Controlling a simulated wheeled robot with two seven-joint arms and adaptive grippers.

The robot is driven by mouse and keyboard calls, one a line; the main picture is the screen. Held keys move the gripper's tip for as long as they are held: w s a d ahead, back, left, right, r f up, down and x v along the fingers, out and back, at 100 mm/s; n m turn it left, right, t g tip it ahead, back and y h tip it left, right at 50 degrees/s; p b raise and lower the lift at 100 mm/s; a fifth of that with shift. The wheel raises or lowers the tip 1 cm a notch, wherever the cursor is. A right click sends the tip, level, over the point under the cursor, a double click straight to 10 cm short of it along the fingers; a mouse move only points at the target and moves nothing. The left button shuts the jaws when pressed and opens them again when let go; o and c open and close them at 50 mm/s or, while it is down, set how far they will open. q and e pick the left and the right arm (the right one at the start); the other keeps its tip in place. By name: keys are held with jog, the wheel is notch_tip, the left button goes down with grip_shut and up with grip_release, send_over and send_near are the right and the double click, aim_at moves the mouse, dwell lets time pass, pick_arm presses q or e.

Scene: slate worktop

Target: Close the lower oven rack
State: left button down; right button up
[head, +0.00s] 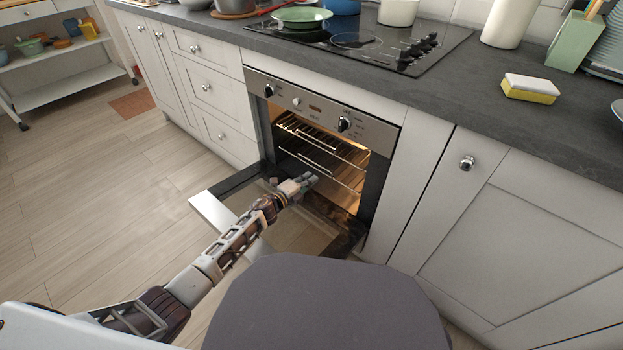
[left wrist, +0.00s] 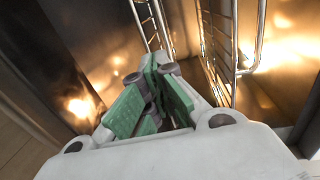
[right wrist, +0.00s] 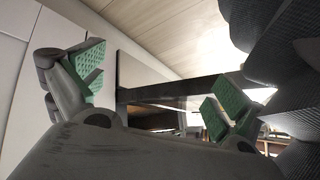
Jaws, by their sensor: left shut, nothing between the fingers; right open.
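The oven (head: 318,115) stands under the counter with its door (head: 290,235) folded down open. Inside the lit cavity are an upper rack (head: 322,135) and a lower rack (head: 335,170), both of metal wire. My left gripper (head: 306,181) is shut and empty at the oven opening, close to the front of the lower rack; I cannot tell if it touches. In the left wrist view its green-padded fingers (left wrist: 157,80) are together, with rack wires (left wrist: 235,50) just beyond. My right gripper (right wrist: 152,95) is open and empty in the right wrist view; it is out of the head view.
A cabinet (head: 520,220) stands right of the oven and drawers (head: 207,88) left. Open floor (head: 90,190) lies at the left.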

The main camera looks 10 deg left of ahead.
pick_arm(q)
jog(key=f+p+v, duration=0.1)
jog(key=p+v, duration=0.2)
jog(key=v, duration=0.6)
jog(key=shift+r, duration=0.4)
pick_arm(e)
jog(key=shift+g+h, duration=0.4)
jog(key=shift+d+r, duration=0.15)
jog(key=shift+r, duration=0.75)
jog(key=shift+d+r, duration=0.2)
jog(key=shift+r, duration=0.7)
jog(key=shift+d+r, duration=0.15)
jog(key=shift+r, duration=0.75)
jog(key=shift+d+f+n, duration=0.1)
jog(key=shift+n, duration=0.2)
